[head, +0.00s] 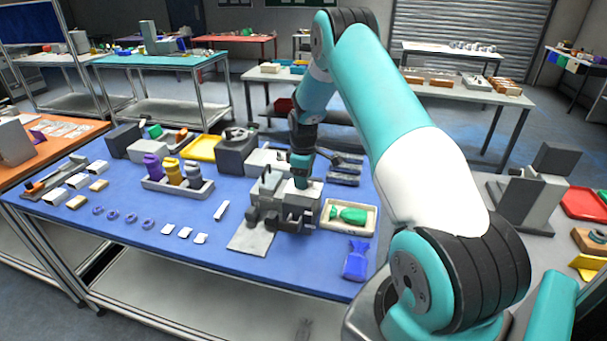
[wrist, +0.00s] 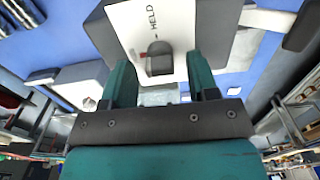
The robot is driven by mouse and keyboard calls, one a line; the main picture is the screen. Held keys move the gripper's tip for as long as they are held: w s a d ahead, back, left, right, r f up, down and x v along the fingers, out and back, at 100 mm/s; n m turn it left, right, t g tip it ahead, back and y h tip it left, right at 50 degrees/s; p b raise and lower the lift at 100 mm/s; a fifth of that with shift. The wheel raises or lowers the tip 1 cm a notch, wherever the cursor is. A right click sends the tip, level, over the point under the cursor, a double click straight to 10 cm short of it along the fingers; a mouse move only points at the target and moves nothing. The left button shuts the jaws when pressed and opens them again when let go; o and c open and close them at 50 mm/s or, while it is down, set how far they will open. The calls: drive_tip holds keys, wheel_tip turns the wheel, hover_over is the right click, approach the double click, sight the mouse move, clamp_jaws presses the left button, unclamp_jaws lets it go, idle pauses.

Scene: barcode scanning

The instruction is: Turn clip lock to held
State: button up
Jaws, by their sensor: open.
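The clip lock (wrist: 160,60) shows in the wrist view as a dark grey knob on a white plate (wrist: 130,20) marked HELD. A short dash lies between the knob and the word, and a small red mark sits beside the knob. Which mark the knob points to is hard to tell. My gripper (wrist: 160,72) is open, its two teal fingers on either side of the knob with gaps between. In the head view my gripper (head: 301,172) points down over the grey fixture (head: 284,212) on the blue table; the knob is hidden there.
On the blue table (head: 130,222), a tray (head: 350,230) with a green item and a blue item (head: 355,262) lie right of the fixture. Coloured bottles (head: 172,172) stand in a rack to the left. Grey boxes and a yellow tray (head: 203,147) stand behind.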

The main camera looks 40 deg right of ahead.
drive_tip(key=shift+f, duration=0.15)
drive_tip(key=c, duration=0.9)
